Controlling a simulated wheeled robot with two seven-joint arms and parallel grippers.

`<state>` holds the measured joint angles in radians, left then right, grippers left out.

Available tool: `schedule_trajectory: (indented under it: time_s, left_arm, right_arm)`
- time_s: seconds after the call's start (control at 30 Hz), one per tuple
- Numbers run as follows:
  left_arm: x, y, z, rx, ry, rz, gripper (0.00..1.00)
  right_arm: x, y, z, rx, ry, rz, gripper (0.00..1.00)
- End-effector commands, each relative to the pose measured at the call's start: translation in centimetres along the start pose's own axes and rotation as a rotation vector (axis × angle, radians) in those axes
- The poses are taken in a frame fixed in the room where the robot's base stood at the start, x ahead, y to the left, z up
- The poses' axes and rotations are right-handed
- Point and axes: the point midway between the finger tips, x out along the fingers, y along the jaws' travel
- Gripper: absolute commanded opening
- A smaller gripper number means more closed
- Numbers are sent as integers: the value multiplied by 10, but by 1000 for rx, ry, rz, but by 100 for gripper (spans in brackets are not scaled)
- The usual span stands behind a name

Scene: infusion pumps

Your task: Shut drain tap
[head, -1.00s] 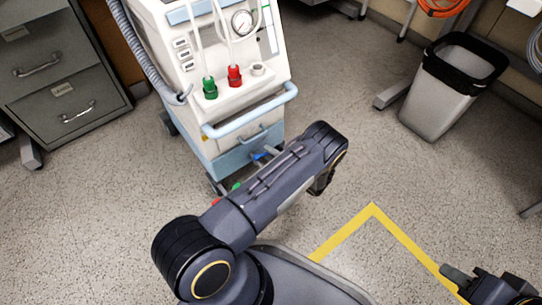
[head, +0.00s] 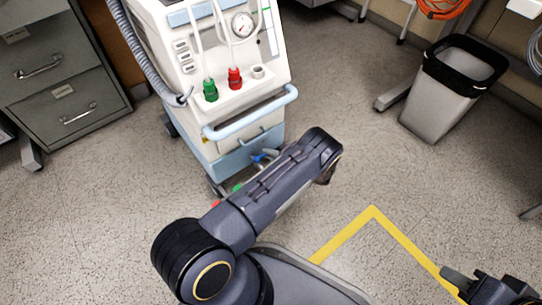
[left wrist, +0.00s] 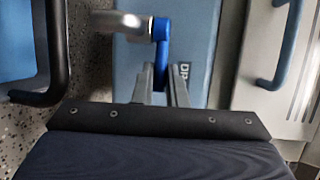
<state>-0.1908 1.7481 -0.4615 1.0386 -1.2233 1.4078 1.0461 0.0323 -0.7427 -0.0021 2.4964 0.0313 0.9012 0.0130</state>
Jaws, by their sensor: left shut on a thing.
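The drain tap shows in the left wrist view as a silver metal pipe (left wrist: 118,22) with a blue lever (left wrist: 161,38) at its right end. The lever points down the picture, across the pipe. My left gripper (left wrist: 160,84) is shut on the lever's lower end, one finger on each side. In the head view, blue parts (head: 266,155) show low on the white and pale blue machine (head: 235,75), just above my left forearm; the forearm hides my left gripper there. My right gripper (head: 462,280) is partly in view at the lower right; its opening is unclear.
A pale blue panel (left wrist: 135,70) with partly hidden lettering lies behind the tap. A blue handle (left wrist: 282,50) is at the right of the wrist view. A grey cabinet (head: 60,75) stands left, a lined bin (head: 440,105) right. The floor between machine and bin is clear.

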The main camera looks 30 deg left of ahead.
Motion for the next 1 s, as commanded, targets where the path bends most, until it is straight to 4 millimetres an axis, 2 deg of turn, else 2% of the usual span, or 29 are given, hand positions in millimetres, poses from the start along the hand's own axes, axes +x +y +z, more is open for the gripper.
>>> schedule_trajectory:
  time_s: [0.37,0.4,0.53,0.83,1.0]
  left_arm:
    - [1,0,-1,-4,-30,4,0]
    - [1,0,-1,-4,-30,4,17]
    - [1,0,-1,-4,-30,4,34]
    - [-1,0,-1,-4,-28,4,34]
    - [-22,-2,-2,-5,-25,5,34]
  right_arm:
    - [0,0,0,0,0,0,34]
    - [0,0,0,0,0,0,34]
    - [0,0,0,0,0,0,34]
    - [-1,0,0,0,0,0,34]
    - [-6,-3,-3,0,0,0,34]
